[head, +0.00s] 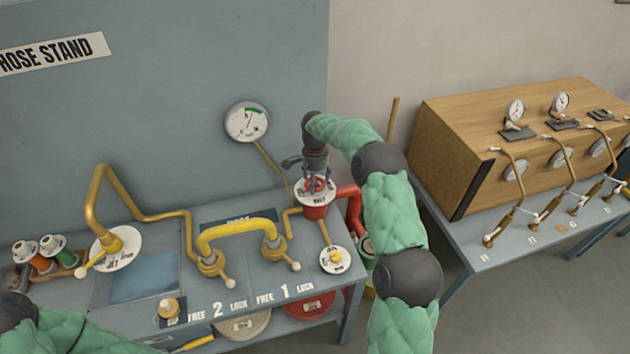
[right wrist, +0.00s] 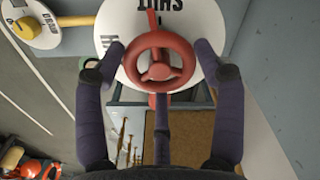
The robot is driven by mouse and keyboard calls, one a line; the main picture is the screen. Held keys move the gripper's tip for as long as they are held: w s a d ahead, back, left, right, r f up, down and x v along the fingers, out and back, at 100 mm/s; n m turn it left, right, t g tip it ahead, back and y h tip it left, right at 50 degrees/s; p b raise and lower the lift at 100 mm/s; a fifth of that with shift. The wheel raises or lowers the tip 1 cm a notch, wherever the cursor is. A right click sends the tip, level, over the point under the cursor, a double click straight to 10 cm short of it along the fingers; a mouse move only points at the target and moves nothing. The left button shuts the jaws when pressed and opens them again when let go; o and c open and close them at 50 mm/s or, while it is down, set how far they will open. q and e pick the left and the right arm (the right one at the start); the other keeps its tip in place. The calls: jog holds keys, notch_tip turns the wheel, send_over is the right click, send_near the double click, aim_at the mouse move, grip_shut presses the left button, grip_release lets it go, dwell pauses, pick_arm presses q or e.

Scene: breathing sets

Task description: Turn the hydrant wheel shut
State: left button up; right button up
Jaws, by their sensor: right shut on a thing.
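The hydrant wheel (right wrist: 160,38) is a red ring with spokes over a white dial plate (right wrist: 118,20) in the right wrist view. The plate reads SHUT upside down at the top edge, and a red bar points up beside that word. My right gripper (right wrist: 160,52) is shut on the wheel, one dark finger at each side of its rim. In the head view my right gripper (head: 315,178) comes down on the red hydrant (head: 316,212) from above and hides much of the wheel. My left gripper is out of view; only part of the left arm shows at bottom left.
A yellow curved pipe (head: 238,229) and a small dial with a yellow knob (head: 335,260) stand on the grey bench left of and below the hydrant. A pressure gauge (head: 247,121) is behind. A red elbow pipe (head: 352,195) is right of it. A wooden box (head: 470,140) stands on another table.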

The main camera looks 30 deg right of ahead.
jog(key=shift+m, duration=0.9)
jog(key=o, duration=1.2)
jog(key=shift+c, duration=0.2)
notch_tip(320, 180, up, 12)
